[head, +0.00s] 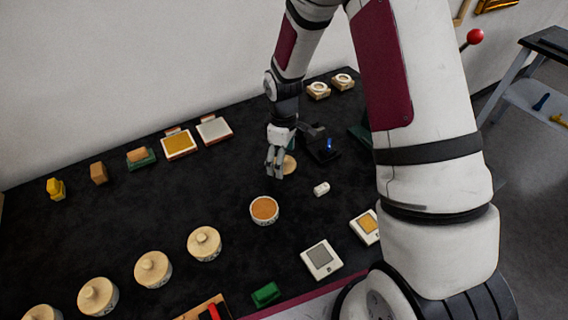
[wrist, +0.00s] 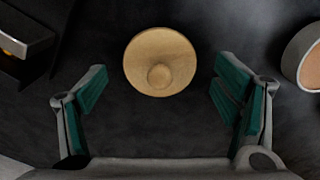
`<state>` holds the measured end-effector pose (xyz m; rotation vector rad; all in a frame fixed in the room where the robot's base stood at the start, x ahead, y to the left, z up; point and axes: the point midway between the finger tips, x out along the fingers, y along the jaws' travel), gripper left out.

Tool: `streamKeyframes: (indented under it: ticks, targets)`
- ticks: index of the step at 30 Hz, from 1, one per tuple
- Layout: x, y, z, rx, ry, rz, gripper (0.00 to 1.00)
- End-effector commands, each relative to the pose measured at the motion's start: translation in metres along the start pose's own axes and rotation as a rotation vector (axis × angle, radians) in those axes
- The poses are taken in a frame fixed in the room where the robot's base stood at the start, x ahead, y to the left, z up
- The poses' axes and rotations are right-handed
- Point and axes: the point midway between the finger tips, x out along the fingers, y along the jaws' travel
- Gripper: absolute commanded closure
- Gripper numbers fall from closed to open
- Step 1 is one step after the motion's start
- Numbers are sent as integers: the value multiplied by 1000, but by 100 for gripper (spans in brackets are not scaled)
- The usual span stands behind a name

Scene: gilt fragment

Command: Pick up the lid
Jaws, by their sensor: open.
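The lid (wrist: 160,58) is a round, light wooden disc with a small knob, lying on the dark table top. In the wrist view it sits between and just beyond my open fingers, with nothing in the jaws. In the head view the lid (head: 289,164) shows partly behind my gripper (head: 275,172). My gripper also shows in the wrist view (wrist: 160,100), with green finger pads spread wide on both sides. An open round pot (head: 264,209) with an orange-brown inside stands nearer the front of the table; its edge also shows at the right of the wrist view (wrist: 306,58).
Several lidded wooden pots (head: 204,243) stand in a row toward the front left. A small white piece (head: 321,188) lies right of the open pot. A dark device with a blue light (head: 327,147) stands close right of my gripper. Small blocks and trays line the back.

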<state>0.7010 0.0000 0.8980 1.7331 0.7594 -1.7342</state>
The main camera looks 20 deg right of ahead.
Motion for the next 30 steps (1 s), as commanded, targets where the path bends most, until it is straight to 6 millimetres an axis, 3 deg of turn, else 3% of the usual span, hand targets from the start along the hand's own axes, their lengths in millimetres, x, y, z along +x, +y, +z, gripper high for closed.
streamKeyframes:
  ticks: [9,15,30]
  targets:
    - [7,0,0,0,1,1,17]
    - [7,0,0,0,1,1,60]
    - [1,1,0,0,1,1,60]
